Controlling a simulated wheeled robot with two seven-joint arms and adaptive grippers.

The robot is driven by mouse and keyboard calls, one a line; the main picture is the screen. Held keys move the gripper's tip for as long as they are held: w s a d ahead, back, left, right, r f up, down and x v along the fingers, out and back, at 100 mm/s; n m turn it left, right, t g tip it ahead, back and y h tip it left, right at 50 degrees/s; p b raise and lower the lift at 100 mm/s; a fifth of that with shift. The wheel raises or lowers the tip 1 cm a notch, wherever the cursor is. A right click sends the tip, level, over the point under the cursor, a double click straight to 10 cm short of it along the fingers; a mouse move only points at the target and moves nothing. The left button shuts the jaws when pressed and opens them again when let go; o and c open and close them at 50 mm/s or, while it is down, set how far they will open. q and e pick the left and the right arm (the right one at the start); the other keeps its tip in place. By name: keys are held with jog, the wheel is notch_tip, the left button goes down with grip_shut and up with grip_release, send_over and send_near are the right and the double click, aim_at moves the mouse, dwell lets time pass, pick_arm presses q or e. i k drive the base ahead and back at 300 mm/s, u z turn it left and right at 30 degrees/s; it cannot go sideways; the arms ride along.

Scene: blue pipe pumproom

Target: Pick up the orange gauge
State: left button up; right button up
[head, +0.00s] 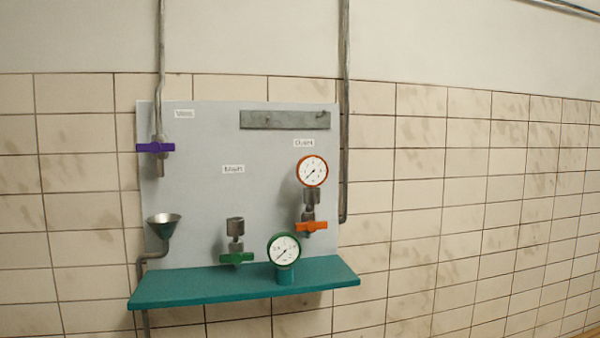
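The orange gauge (312,171) has an orange rim, a white dial and a dark needle. It sits upright on top of a grey metal fitting (309,197) at the right of the grey wall panel (200,200). An orange-handled valve (311,227) is just below that fitting. A small label is above the gauge; its lettering is too small to read surely. Neither of my grippers shows in the head view.
A teal shelf (180,287) juts out below the panel. A green gauge (284,250) stands on it, near a green-handled valve (237,258). A funnel (163,225) and a purple-handled valve (156,148) are at left. A vertical pipe (344,120) runs right of the orange gauge.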

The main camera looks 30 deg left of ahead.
aim_at(312, 170)
jog(key=u, duration=0.55)
jog(key=i, duration=0.5)
jog(key=u, duration=0.65)
